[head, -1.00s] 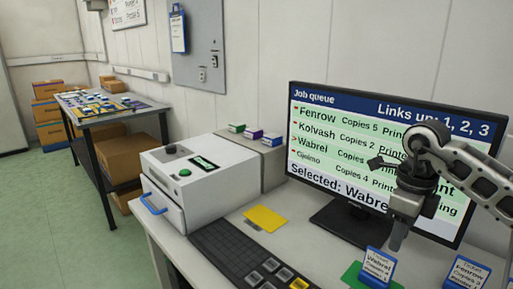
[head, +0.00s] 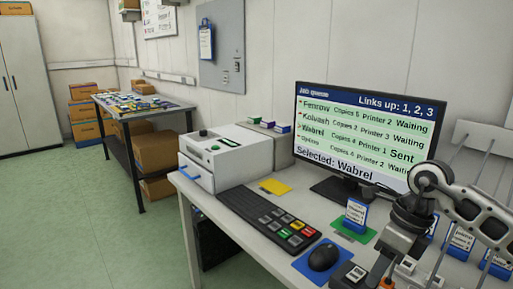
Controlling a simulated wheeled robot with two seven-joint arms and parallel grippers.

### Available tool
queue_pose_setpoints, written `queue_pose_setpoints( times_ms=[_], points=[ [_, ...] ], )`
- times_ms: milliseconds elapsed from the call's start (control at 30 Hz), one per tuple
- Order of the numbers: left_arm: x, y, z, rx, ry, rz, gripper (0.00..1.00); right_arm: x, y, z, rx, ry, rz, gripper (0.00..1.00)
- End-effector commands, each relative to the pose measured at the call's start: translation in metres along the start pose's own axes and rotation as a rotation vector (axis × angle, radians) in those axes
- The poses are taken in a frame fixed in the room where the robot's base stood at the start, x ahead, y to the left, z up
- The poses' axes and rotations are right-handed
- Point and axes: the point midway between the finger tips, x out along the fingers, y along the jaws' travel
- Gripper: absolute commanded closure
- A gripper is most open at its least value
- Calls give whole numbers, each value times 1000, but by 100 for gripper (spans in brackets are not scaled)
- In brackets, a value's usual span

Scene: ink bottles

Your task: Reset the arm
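My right gripper (head: 386,262) hangs low at the right of the desk, fingers pointing down over the front right area, among small items. Its fingertips are small and partly lost against the clutter, so I cannot tell whether it is open or shut. Nothing is clearly seen in it. My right arm comes in from the right edge, in front of the monitor's lower right corner. My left gripper is not in view. The monitor (head: 368,135) shows a job queue with "Selected: Wabrel"; the Wabrel row reads "Sent" and other rows read "Waiting".
The desk holds a keyboard (head: 262,222) with coloured keys, a mouse (head: 323,257) on a blue mat, a white-grey machine (head: 222,158), a yellow card (head: 275,186) and a ticket stand (head: 355,215) on a green mat. Several blue-edged tickets stand at right. Floor at left is clear.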

Motion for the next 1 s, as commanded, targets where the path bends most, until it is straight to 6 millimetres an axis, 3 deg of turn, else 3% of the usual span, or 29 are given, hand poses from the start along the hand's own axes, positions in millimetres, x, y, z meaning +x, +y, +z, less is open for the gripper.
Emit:
queue_pose_setpoints(
  times_ms=[167, 267, 300, 400, 500, 567, 633, 700, 767, 833, 933, 967, 1000],
  points=[
    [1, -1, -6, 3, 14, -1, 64, 36, 53, 27, -25, -147, 214, 68],
    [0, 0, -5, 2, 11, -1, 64, 54, 96, 46, -9, -270, 396, 68],
    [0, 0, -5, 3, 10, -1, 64, 60, 119, 55, 14, -336, 496, 68],
    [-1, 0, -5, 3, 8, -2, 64, 59, 179, 80, 158, -548, 821, 68],
    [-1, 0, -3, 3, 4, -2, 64, 39, 208, 99, 423, -755, 1139, 68],
    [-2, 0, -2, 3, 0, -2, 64, 28, 206, 104, 632, -861, 1308, 68],
    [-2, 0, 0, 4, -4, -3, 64, 24, 191, 103, 920, -960, 1475, 68],
    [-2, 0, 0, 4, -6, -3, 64, 33, 166, 92, 1250, -1031, 1606, 68],
    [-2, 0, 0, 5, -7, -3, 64, 52, 144, 74, 1562, -1063, 1682, 68],
    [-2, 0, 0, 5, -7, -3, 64, 86, 123, 44, 1947, -1058, 1725, 68],
    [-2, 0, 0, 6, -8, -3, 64, 136, 114, -4, 2424, -989, 1704, 68],
    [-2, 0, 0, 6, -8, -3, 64, 149, 114, -17, -2453, 928, -1627, 68],
    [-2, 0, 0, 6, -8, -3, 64, 164, 118, -32, -2450, 839, -1514, 68]
  ],
)
